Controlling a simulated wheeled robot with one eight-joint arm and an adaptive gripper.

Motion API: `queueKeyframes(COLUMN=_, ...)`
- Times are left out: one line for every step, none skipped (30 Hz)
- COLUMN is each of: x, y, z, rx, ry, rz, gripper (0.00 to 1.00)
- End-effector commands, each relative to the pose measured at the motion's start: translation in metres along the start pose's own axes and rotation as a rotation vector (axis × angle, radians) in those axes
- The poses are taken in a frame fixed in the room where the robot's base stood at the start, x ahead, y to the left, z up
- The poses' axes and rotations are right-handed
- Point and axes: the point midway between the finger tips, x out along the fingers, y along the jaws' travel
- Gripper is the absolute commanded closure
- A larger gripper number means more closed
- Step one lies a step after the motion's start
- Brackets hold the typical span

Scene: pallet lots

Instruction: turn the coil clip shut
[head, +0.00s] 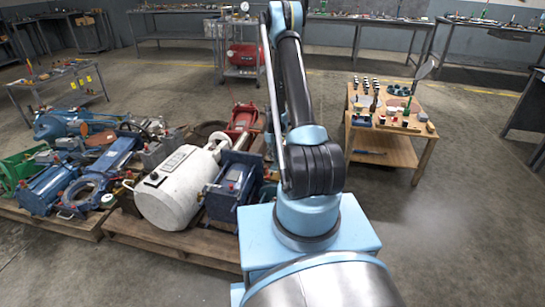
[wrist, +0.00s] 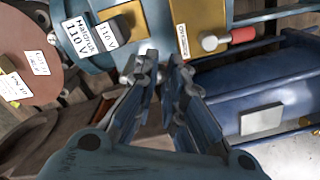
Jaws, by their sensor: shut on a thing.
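In the wrist view my gripper (wrist: 163,68) has its fingertips close together at the edge of a round blue housing (wrist: 155,16). It is shut on a small part that I take to be the coil clip, mostly hidden between the fingers. The housing bears white labels, one reading 110 V (wrist: 78,37), a grey block and a yellow box (wrist: 196,20). A silver knob (wrist: 209,42) with a red end lies right of the fingertips. In the head view my arm hides the gripper, and I cannot make out the clip.
In the wrist view a reddish round plate (wrist: 30,52) lies left and a dark blue body (wrist: 235,85) right, both near the fingers. In the head view pallets (head: 165,243) hold crowded machine parts, including a white cylinder (head: 178,195). A wooden table (head: 392,150) stands right; open floor lies around it.

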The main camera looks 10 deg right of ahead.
Motion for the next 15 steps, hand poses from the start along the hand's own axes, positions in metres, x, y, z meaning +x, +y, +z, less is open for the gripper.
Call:
queueKeyframes(x=0.0, y=0.002, z=0.0, rx=-0.021, ry=0.002, rz=0.003, gripper=1.0)
queueKeyframes(x=0.0, y=0.003, z=0.001, rx=-0.037, ry=0.002, rz=0.003, gripper=1.0)
queueKeyframes(x=0.0, y=0.003, z=0.002, rx=-0.063, ry=0.002, rz=0.003, gripper=1.0)
queueKeyframes(x=0.0, y=0.004, z=0.003, rx=-0.084, ry=0.002, rz=0.003, gripper=1.0)
queueKeyframes(x=0.0, y=0.005, z=0.003, rx=-0.105, ry=0.002, rz=0.003, gripper=1.0)
queueKeyframes(x=0.0, y=0.006, z=0.004, rx=-0.137, ry=0.002, rz=0.003, gripper=1.0)
queueKeyframes(x=0.0, y=0.006, z=0.005, rx=-0.162, ry=0.002, rz=0.003, gripper=1.0)
queueKeyframes(x=0.0, y=0.007, z=0.006, rx=-0.189, ry=0.002, rz=0.003, gripper=1.0)
queueKeyframes(x=0.0, y=0.009, z=0.007, rx=-0.225, ry=0.002, rz=0.003, gripper=1.0)
queueKeyframes(x=0.0, y=0.01, z=0.009, rx=-0.253, ry=0.002, rz=0.004, gripper=1.0)
queueKeyframes(x=0.0, y=0.011, z=0.009, rx=-0.281, ry=0.002, rz=0.004, gripper=1.0)
queueKeyframes(x=0.0, y=0.012, z=0.011, rx=-0.32, ry=0.002, rz=0.004, gripper=1.0)
queueKeyframes(x=0.0, y=0.013, z=0.011, rx=-0.349, ry=0.002, rz=0.004, gripper=1.0)
queueKeyframes(x=0.0, y=0.014, z=0.012, rx=-0.377, ry=0.002, rz=0.004, gripper=1.0)
queueKeyframes(x=0.0, y=0.016, z=0.013, rx=-0.415, ry=0.002, rz=0.004, gripper=1.0)
